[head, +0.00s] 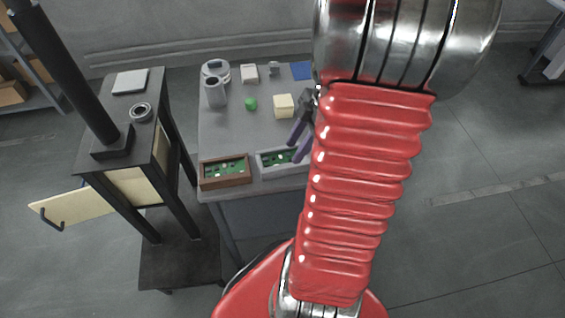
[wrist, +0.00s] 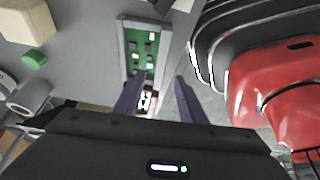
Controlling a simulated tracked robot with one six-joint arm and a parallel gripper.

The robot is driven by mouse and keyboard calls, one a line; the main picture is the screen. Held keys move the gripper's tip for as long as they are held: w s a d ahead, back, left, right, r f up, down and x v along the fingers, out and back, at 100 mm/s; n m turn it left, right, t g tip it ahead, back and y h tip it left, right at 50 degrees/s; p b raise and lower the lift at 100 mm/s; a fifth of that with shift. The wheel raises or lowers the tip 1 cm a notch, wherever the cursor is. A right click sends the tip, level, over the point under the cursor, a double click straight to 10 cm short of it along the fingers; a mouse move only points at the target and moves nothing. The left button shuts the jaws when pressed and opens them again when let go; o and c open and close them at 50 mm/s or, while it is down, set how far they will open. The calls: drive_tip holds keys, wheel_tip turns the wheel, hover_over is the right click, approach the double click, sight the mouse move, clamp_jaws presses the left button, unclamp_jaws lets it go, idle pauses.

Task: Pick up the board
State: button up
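One green circuit board (head: 275,159) lies in a grey tray (head: 262,171) at the table's front edge. Another green board (head: 224,169) lies in a brown tray (head: 208,185) to its left. My gripper (head: 299,144) is over the right part of the grey tray, which my arm partly hides. In the wrist view, my gripper (wrist: 157,92) is open and empty, its two dark fingers apart. The board (wrist: 141,52) in the grey tray (wrist: 122,45) shows ahead of and between the fingers. I cannot tell the fingers' exact height above it.
The grey table (head: 230,128) also holds a grey cylinder (head: 215,94), a green piece (head: 251,104), a cream block (head: 284,106) and a blue flat item (head: 301,71). A dark stand (head: 115,95) with an open cream door (head: 72,207) is at the left.

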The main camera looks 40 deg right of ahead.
sight(287, 165)
drive_tip(key=shift+x, duration=0.95)
drive_tip(key=shift+x, duration=2.6)
drive_tip(key=shift+s+d, duration=0.15)
drive_tip(key=shift+d, duration=0.05)
drive_tip(key=shift+c, duration=0.7)
clamp_jaws()
